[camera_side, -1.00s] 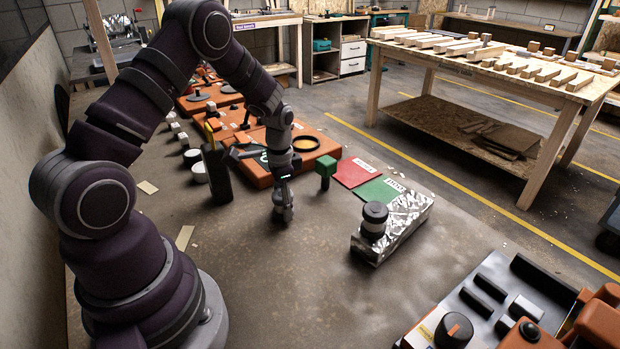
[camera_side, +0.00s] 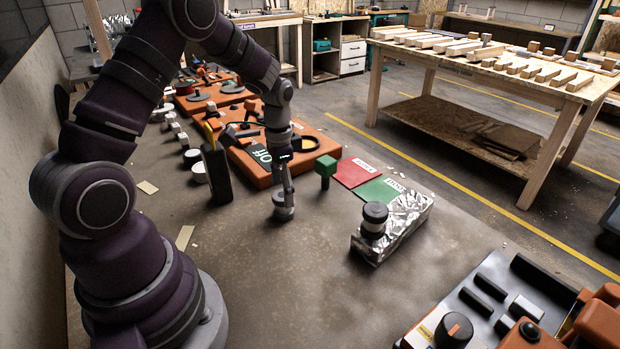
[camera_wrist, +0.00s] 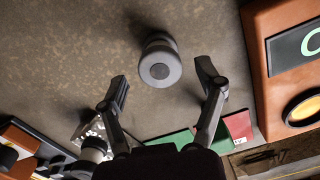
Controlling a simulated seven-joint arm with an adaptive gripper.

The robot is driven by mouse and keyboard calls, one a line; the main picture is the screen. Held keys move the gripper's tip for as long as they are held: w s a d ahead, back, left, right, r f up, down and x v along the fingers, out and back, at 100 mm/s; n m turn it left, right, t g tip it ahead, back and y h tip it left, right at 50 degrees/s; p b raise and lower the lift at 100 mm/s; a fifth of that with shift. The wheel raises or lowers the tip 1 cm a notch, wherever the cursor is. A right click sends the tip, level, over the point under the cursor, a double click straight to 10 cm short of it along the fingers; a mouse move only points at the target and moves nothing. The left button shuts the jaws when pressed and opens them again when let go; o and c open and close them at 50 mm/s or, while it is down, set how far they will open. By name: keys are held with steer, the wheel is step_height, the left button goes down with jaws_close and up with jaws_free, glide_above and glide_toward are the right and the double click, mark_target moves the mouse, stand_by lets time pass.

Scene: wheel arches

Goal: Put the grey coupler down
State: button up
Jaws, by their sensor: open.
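The grey coupler (camera_side: 283,207) is a short rounded cylinder standing upright on the bare worktop, left of the foil-wrapped block. In the wrist view the coupler (camera_wrist: 160,64) stands by itself, just beyond the fingertips. My gripper (camera_side: 286,190) is directly above it in the side view, pointing down. In the wrist view my gripper (camera_wrist: 163,80) has its two fingers spread wide with nothing between them. A clear gap shows on both sides of the coupler.
A foil-wrapped block (camera_side: 411,224) with a dark cylinder (camera_side: 374,219) on top stands to the right.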

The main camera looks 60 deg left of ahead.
step_height(320, 180, up, 8)
steer(key=shift+r, duration=0.1)
steer(key=s+d+r+n+t, duration=0.2)
steer(key=s+d+r+t, duration=0.3)
steer(key=s+d+r, duration=0.3)
steer(key=s+d, duration=0.1)
steer(key=d, duration=0.2)
steer(key=shift+s+d+r+n+t, duration=0.15)
steer(key=shift+s+d+n+t, duration=0.1)
steer(key=shift+s+n+t, duration=0.1)
